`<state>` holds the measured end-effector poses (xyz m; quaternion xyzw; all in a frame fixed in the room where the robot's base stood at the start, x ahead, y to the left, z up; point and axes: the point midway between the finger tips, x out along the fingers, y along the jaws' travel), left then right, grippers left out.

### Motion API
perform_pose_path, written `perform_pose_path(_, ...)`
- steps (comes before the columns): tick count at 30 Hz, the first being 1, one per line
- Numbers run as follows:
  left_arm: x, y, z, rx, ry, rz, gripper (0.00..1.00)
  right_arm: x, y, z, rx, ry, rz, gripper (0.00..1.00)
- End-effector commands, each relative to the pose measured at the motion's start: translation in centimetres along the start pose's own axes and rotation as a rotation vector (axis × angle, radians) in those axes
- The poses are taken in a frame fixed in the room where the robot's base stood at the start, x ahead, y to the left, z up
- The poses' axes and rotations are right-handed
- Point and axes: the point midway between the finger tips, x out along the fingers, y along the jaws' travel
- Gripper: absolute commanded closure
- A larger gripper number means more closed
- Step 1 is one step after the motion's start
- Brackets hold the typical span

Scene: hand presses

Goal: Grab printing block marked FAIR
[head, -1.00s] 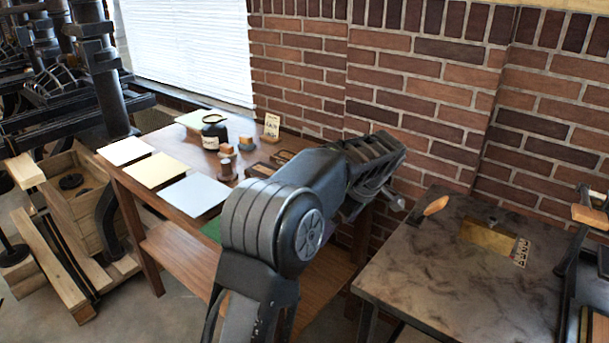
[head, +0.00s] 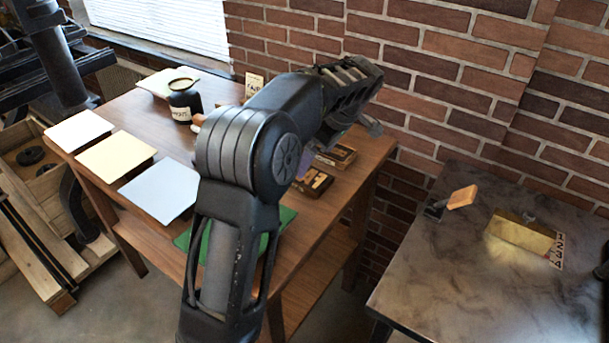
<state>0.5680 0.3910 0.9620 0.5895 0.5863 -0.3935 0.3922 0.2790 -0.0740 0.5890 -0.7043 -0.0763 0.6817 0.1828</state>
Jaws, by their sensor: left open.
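Two small brown printing blocks lie on the wooden table beyond my left arm: a nearer one (head: 312,183) and a farther one (head: 336,156). Their markings are too small to read, so I cannot tell which is marked FAIR. My left arm crosses the middle of the head view and hides part of the table behind it. Only a bit of my left gripper (head: 370,126) shows past the end of the forearm, above and right of the blocks. It is open, its fingers are mostly hidden, and I see nothing in it. My right gripper is not in view.
The wooden table (head: 120,105) holds a dark jar (head: 185,102), a small lettered card (head: 254,84), paper sheets (head: 157,190) and a green mat (head: 284,217). A dark-topped table (head: 430,285) with a brass block (head: 520,234) stands right. A brick wall (head: 440,80) closes the back.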

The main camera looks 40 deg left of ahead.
Motion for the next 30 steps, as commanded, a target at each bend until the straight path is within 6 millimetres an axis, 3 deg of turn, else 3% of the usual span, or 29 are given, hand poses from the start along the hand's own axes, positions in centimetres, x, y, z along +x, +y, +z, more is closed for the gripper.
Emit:
perform_pose_path(6,2.0,-0.1,0.0,0.0,0.0,-0.002,0.02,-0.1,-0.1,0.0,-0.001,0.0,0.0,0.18)
perform_pose_path(17,2.5,-0.1,-0.1,0.0,0.0,-0.002,0.02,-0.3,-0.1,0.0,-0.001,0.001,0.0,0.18)
perform_pose_path(25,6.2,-0.1,-0.1,0.0,0.0,-0.004,0.02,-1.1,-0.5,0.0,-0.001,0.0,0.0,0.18)
perform_pose_path(30,7.3,-0.1,-0.1,0.0,0.0,-0.001,0.02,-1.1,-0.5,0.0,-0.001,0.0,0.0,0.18)
